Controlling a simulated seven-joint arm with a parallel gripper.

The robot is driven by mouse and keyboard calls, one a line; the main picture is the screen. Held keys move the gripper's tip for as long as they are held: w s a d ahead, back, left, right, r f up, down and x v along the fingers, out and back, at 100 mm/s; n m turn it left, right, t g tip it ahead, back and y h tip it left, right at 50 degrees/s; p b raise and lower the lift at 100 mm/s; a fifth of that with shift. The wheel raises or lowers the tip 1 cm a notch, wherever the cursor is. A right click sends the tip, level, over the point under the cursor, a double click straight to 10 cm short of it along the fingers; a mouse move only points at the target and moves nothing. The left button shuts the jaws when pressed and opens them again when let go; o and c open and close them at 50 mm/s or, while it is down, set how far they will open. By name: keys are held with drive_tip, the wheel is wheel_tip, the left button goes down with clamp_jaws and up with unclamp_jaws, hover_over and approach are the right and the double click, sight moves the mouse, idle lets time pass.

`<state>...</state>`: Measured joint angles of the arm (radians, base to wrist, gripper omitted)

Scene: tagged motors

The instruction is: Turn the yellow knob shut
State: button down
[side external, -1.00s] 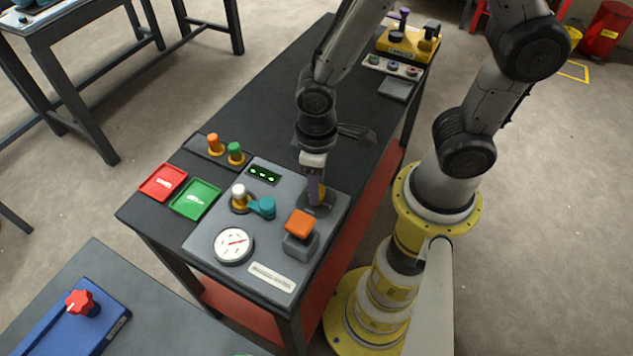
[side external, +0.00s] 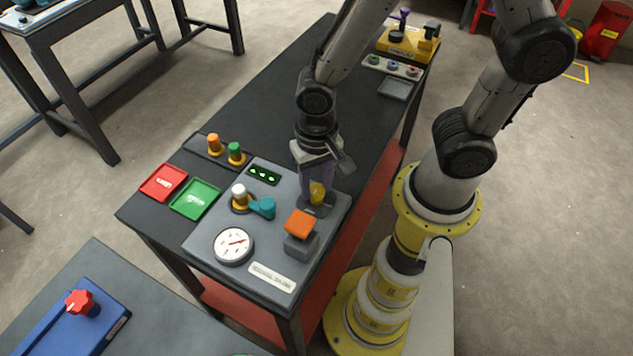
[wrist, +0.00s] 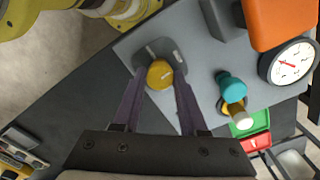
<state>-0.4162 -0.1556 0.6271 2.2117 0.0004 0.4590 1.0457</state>
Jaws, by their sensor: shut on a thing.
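The yellow knob (side external: 317,192) sits on a dark round base on the grey panel (side external: 215,246), behind the orange block. In the wrist view the yellow knob (wrist: 160,74) shows its round top between the two purple fingers, in front of its dark base (wrist: 172,52). My gripper (side external: 313,188) points down over the knob and is shut on it, one finger on each side; it also shows in the wrist view (wrist: 160,80). The fingers hide part of the knob's sides.
On the panel near the knob stand an orange-topped block (side external: 300,224), a teal lever (side external: 262,208) with a white-topped knob (side external: 239,192), and a dial gauge (side external: 233,245). Red (side external: 163,182) and green (side external: 195,199) trays lie to the left. The table beyond the panel is mostly bare.

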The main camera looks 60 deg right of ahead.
sight(316, 188)
drive_tip(key=shift+r+m, duration=0.1)
drive_tip(key=shift+m, duration=0.7)
drive_tip(key=shift+c, duration=2.2)
unclamp_jaws()
wheel_tip(316, 188, up, 14)
